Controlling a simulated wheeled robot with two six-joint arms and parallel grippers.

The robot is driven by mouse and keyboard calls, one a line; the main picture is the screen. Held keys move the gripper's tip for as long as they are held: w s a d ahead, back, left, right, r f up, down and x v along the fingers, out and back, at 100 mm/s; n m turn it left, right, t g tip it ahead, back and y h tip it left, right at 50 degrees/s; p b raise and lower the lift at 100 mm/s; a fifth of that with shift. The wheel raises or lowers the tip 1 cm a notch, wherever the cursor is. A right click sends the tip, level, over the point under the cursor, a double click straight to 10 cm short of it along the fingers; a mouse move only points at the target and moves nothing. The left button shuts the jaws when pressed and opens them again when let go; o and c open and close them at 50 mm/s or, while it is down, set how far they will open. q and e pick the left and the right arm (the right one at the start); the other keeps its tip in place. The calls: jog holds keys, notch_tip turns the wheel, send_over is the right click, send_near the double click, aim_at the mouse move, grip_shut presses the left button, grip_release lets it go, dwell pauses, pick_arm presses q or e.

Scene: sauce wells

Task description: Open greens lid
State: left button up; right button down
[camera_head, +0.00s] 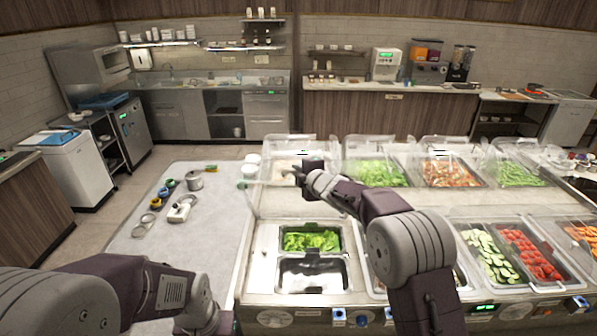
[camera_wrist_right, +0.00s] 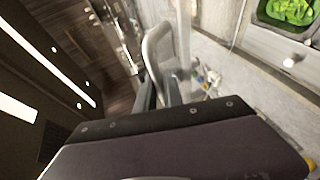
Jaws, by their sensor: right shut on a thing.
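Chopped greens (camera_head: 311,239) lie in the dark well at the front left of the counter, and their bright leaves show at the top right of the right wrist view (camera_wrist_right: 290,10). No lid lies over this well. A clear lid panel (camera_head: 254,197) shows faintly, raised behind and left of it. My right gripper (camera_head: 294,175) is above the counter, behind the greens. In the right wrist view its jaws (camera_wrist_right: 160,90) are shut on a grey curved handle (camera_wrist_right: 158,45), which seems to belong to the clear lid. My left arm shows at lower left; its gripper is out of view.
An empty metal well (camera_head: 313,274) lies in front of the greens. Clear covers (camera_head: 378,150) stand over the back row of food wells.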

jog(key=shift+f, duration=0.1)
jog(key=c, duration=1.7)
grip_release()
jog(key=shift+c, duration=0.2)
jog(key=shift+s+d, duration=0.1)
jog(key=shift+s, duration=0.1)
jog(key=b+v, duration=0.2)
jog(key=v, duration=0.6)
jog(key=shift+s+b, duration=0.25)
jog(key=shift+b, duration=0.15)
